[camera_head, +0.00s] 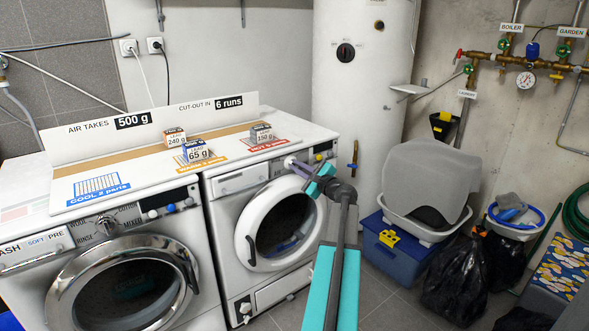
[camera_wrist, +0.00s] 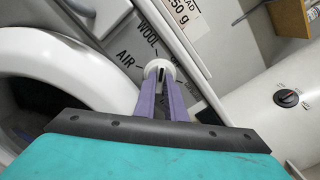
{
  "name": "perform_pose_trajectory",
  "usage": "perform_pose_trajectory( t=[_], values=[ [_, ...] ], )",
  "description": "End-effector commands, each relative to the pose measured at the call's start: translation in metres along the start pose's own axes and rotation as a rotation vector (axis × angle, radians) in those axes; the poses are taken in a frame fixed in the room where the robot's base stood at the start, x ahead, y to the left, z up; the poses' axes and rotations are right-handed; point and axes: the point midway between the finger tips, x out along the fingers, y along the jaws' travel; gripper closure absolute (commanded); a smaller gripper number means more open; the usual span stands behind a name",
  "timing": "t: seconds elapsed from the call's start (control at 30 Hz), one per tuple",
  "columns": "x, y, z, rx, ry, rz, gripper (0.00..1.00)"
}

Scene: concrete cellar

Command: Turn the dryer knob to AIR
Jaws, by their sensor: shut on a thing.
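My gripper (camera_wrist: 160,78) is shut on the knob, with one purple finger on each side. The dark mark runs roughly up and down in the wrist view; which label it points to I cannot tell.
The dryer's round white door (camera_head: 243,240) is below the panel. A washer (camera_head: 62,272) stands to the left. Small labelled blocks (camera_head: 195,151) sit on the machine top. A white boiler (camera_head: 335,90) stands behind; a blue crate (camera_head: 392,262) is on the right.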

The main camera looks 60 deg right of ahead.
Motion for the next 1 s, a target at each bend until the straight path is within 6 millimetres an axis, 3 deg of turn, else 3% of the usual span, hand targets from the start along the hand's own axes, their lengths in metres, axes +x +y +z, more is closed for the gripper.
perform_pose_trajectory(
  t=[1.0],
  values=[
    [0.0015,-0.0023,-0.0004,-0.124,0.0,-0.008,1.0]
  ],
)
